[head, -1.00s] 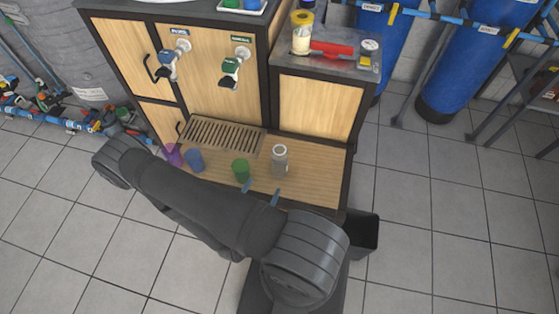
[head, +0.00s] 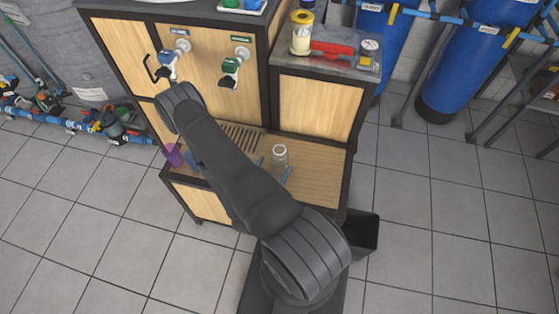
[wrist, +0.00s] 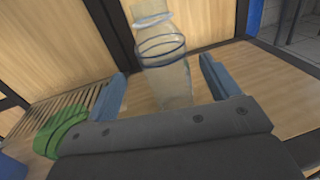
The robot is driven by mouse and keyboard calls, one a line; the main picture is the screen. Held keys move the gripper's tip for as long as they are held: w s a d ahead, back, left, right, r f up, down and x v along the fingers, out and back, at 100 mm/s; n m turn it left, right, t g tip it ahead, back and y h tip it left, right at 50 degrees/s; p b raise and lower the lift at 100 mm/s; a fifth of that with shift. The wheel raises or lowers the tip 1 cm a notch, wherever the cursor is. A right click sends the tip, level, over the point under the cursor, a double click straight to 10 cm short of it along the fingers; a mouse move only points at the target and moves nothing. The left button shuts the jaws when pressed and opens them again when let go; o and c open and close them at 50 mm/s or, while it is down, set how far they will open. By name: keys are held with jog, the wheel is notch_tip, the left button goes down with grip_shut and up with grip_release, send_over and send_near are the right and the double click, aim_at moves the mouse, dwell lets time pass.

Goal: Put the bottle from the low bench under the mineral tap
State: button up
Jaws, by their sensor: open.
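A clear bottle (head: 279,154) stands upright on the low wooden bench (head: 318,178), right of the drain grille. In the wrist view the bottle (wrist: 165,62) is straight ahead, its lower part between the two blue fingers. My gripper (head: 274,170) is open, its fingers apart on either side of the bottle; I see a gap at each side. In the wrist view my gripper (wrist: 160,82) shows no grasp. Two taps are on the cabinet front: a blue one (head: 167,66) at left and a green one (head: 230,72) at right. Their labels are too small to read.
The slotted drain grille (head: 240,137) lies below the taps, partly behind my arm. A purple cup (head: 173,154) and a blue cup (head: 192,160) stand at the bench's left. A green cup (wrist: 62,132) is close left of my gripper. The bench's right side is clear.

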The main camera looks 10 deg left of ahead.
aim_at(276, 164)
jog(key=shift+w+d+r, duration=0.1)
jog(key=shift+w+d, duration=0.1)
jog(key=shift+w, duration=0.45)
jog(key=shift+w+d+f, duration=0.1)
jog(key=shift+w+d, duration=0.1)
jog(key=shift+w, duration=0.45)
jog(key=shift+w+d+r, duration=0.1)
jog(key=shift+w+d, duration=0.1)
jog(key=shift+w, duration=1.15)
jog(key=c, duration=1.1)
jog(key=shift+r, duration=0.1)
